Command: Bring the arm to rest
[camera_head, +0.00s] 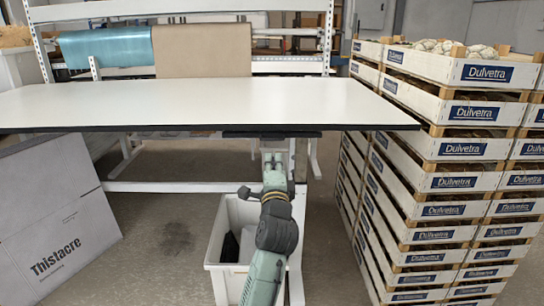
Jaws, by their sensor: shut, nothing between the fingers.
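My arm rises from the bottom middle of the head view, green with a dark joint and a yellowish ring. My gripper (273,163) is at its far end, small in the picture, shut and empty. It points away from me and appears just below the front edge of the white table (200,104). I cannot tell how far it is from the table's underside. A dark part sticks out to the left of the wrist.
A pale bin (222,278) with dark items stands behind the arm, partly hidden by it. Stacked Dulvetra crates (436,180) rise close on the right. A grey Thistacre box (55,225) leans at left. Blue (108,48) and brown rolls (202,50) hang behind the table.

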